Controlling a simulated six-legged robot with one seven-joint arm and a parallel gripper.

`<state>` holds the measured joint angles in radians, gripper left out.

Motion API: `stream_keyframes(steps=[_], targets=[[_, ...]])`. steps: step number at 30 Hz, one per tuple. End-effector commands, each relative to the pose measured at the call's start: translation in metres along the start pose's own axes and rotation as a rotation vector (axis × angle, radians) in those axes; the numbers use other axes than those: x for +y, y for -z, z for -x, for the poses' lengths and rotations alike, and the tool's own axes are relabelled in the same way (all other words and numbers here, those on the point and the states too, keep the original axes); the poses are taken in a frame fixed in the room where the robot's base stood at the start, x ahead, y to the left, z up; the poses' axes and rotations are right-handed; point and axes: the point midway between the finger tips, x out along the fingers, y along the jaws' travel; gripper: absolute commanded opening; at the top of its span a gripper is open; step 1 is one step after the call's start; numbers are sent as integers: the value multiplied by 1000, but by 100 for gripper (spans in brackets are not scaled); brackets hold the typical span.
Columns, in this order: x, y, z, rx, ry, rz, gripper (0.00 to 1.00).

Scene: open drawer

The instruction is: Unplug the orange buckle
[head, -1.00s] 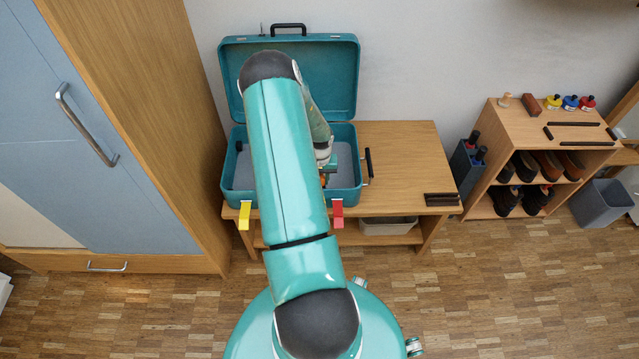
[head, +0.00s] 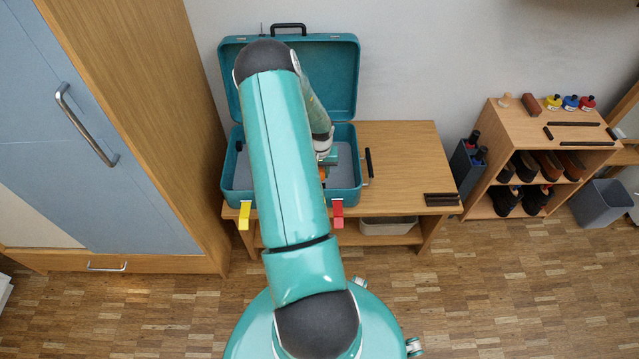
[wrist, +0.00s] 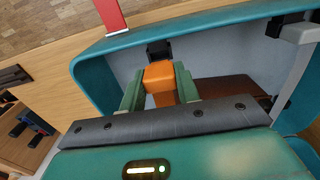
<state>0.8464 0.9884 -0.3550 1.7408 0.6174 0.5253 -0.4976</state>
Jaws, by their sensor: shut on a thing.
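The orange buckle (wrist: 160,84) is between the two green fingers of my gripper (wrist: 159,76), which is shut on it. A black piece (wrist: 159,50) lies right at the buckle's far end, near the case wall; I cannot tell whether they still touch. In the head view a small bit of the orange buckle (head: 322,173) shows below my gripper (head: 327,161), inside the open teal case (head: 344,198). My arm hides much of the case there.
The case stands on a wooden bench (head: 400,150), lid raised against the wall. A yellow tab (head: 244,215) and a red tab (head: 338,212) hang at its front. A brown object (wrist: 232,88) lies in the case beside my gripper. A tall cabinet (head: 180,120) stands close at left.

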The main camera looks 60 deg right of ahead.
Motion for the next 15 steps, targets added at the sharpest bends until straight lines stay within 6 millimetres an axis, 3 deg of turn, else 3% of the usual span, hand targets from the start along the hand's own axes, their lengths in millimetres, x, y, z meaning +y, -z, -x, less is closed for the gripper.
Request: stream_keyframes(steps=[15], targets=[[0, 0, 17, -1, 0, 1, 0]])
